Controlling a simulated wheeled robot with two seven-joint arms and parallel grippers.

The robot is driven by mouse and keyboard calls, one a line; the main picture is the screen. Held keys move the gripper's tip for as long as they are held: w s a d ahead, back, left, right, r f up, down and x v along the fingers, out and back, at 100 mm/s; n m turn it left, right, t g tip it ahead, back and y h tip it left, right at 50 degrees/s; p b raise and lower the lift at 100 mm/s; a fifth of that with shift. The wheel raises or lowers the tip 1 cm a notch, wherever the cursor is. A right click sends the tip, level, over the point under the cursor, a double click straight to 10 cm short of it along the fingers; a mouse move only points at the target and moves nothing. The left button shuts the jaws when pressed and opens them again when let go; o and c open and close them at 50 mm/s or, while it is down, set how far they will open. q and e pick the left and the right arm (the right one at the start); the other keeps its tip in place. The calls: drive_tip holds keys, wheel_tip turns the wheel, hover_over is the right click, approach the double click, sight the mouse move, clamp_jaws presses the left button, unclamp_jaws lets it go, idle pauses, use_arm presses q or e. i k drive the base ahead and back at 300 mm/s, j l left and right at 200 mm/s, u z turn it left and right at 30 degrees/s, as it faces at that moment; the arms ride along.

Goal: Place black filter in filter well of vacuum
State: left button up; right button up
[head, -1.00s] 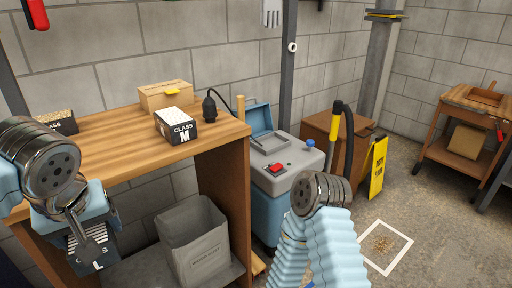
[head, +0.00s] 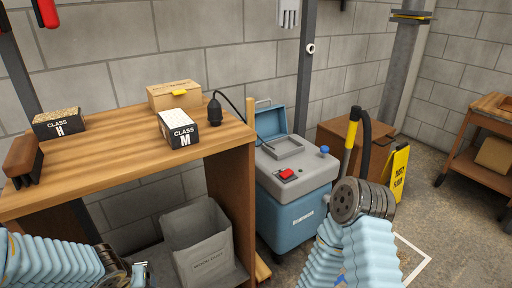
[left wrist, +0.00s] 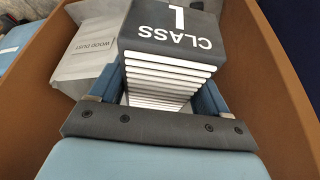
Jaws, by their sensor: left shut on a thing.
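In the left wrist view my left gripper (left wrist: 158,92) is shut on a black filter marked CLASS L (left wrist: 172,35), with white pleats along its side. In the head view only part of my left wrist shows at the bottom edge, and the held filter is mostly out of frame. The vacuum (head: 295,200) is blue and grey, with its lid (head: 272,120) open. Its filter well (head: 283,147) is a grey recess on top and looks empty. My right forearm stands before the vacuum's right side; its gripper is not visible.
A black CLASS M filter (head: 180,135) and a CLASS H filter (head: 58,123) sit on the wooden bench (head: 110,155), with a cardboard box (head: 173,95) and a brush (head: 22,160). A wood dust bin (head: 205,255) stands below. A yellow sign (head: 396,172) stands at right.

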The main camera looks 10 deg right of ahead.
sight(283, 149)
drive_tip(key=i+l+z, duration=0.1)
drive_tip(key=l+z, duration=0.15)
drive_tip(key=z, duration=0.15)
drive_tip(key=i+l+z, duration=0.1)
drive_tip(key=l+z, duration=0.15)
drive_tip(key=z, duration=0.15)
drive_tip(key=i+l+z, duration=0.15)
drive_tip(key=z, duration=0.25)
drive_tip(key=i+l+z, duration=0.15)
drive_tip(key=z, duration=0.25)
drive_tip(key=i+l+z, duration=0.2)
drive_tip(key=i+z, duration=0.55)
drive_tip(key=i+u, duration=0.4)
drive_tip(key=i+l+u, duration=0.15)
drive_tip(key=u, duration=0.25)
drive_tip(key=i+l+u, duration=0.3)
drive_tip(key=u, duration=0.15)
drive_tip(key=i+l+u, duration=0.5)
drive_tip(key=l+u, duration=0.3)
drive_tip(key=j, duration=0.1)
